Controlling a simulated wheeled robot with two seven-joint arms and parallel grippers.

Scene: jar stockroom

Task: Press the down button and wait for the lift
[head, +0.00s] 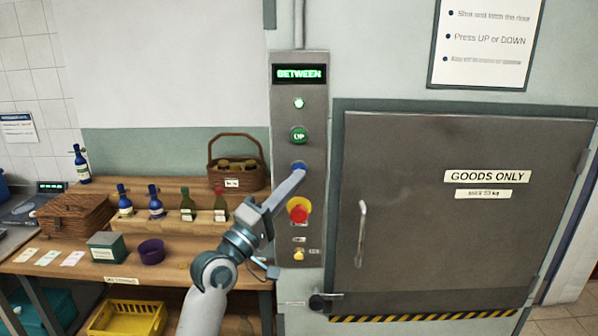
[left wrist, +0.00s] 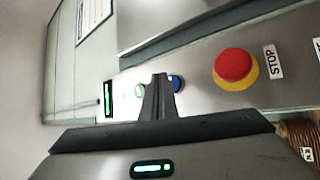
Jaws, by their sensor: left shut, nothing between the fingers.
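The lift's control panel (head: 313,123) stands upright in the middle of the head view. Its display (head: 299,74) reads "BETWEEN" in green. Below are a small lit green light (head: 299,103), a green UP button (head: 299,136), a blue button (head: 298,165) and a red stop button (head: 298,210) on yellow. My left gripper (head: 297,174) is shut and empty, its tips at the blue button; I cannot tell whether they press it. In the left wrist view the shut fingers (left wrist: 160,92) partly cover the blue button (left wrist: 177,83). The grey lift door (head: 400,210) is shut. My right gripper is not in view.
A wooden counter (head: 185,247) left of the panel holds bottles, a wicker basket (head: 238,178), a wicker hamper (head: 68,215) and a purple bowl (head: 151,251). A yellow crate (head: 128,318) sits below. The door handle (head: 361,235) and a latch (head: 320,302) stick out right of the panel.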

